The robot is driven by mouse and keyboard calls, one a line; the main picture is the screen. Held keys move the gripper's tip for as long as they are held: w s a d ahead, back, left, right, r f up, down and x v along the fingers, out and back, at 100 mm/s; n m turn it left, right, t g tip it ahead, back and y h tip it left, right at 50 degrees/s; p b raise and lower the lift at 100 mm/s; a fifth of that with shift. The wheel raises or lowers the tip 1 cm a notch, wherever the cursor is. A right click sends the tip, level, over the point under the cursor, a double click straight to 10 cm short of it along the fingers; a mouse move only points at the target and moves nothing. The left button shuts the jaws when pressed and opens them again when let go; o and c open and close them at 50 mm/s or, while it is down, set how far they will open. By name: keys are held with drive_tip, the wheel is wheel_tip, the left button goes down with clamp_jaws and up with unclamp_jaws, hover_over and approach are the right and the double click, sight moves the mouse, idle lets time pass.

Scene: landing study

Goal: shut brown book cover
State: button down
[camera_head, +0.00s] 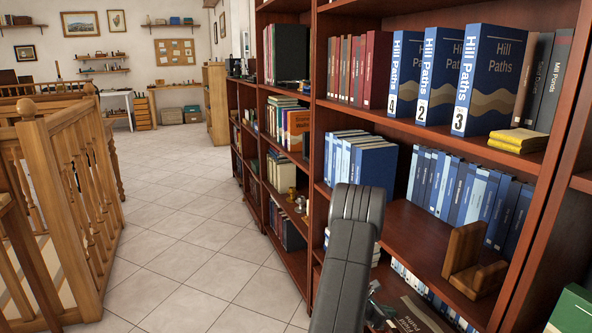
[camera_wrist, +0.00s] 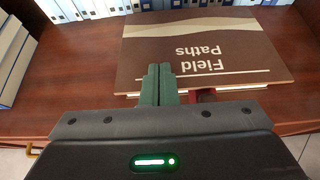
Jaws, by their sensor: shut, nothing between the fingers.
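The brown book (camera_wrist: 255,50), titled "Field Paths", lies on a reddish-brown shelf (camera_wrist: 75,85) in the wrist view, its title upside down to me. Its cover lies over the pages, flat or nearly so; I cannot tell whether a small gap is left. A pale page edge and some dark red show along the near side. My gripper (camera_wrist: 165,84) has its green fingers together and empty, over the book's near edge, left of its middle. I cannot tell whether they touch the cover. Part of the book (camera_head: 418,316) shows low in the head view, partly hidden by my arm.
A row of blue and white books (camera_wrist: 110,8) stands behind the brown book. More books (camera_wrist: 12,55) stand at the left. In the head view, a wooden bookend (camera_head: 466,262) and blue books (camera_head: 470,195) stand on the shelf above. Tiled floor (camera_head: 190,215) is clear at the left, beside a wooden railing (camera_head: 75,190).

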drive_tip(key=shift+f, duration=0.1)
drive_tip(key=shift+f+b, duration=0.6)
drive_tip(key=shift+b, duration=0.1)
drive_tip(key=shift+r, duration=0.1)
drive_tip(key=shift+w+d+r+p, duration=0.15)
drive_tip(key=shift+d+r+p, duration=0.2)
drive_tip(key=shift+r, duration=0.35)
drive_tip(key=shift+w+d+r+p, duration=0.1)
drive_tip(key=shift+d+r+p, duration=0.25)
drive_tip(key=shift+r, duration=0.3)
drive_tip(key=shift+s+a+f, duration=0.1)
drive_tip(key=shift+s+a, duration=0.05)
drive_tip(key=shift+a, duration=0.45)
drive_tip(key=s+a+b, duration=0.1)
drive_tip(key=s+a, duration=0.1)
drive_tip(key=a, duration=0.4)
drive_tip(key=shift+s+a+b, duration=0.15)
drive_tip(key=shift+s+b, duration=0.2)
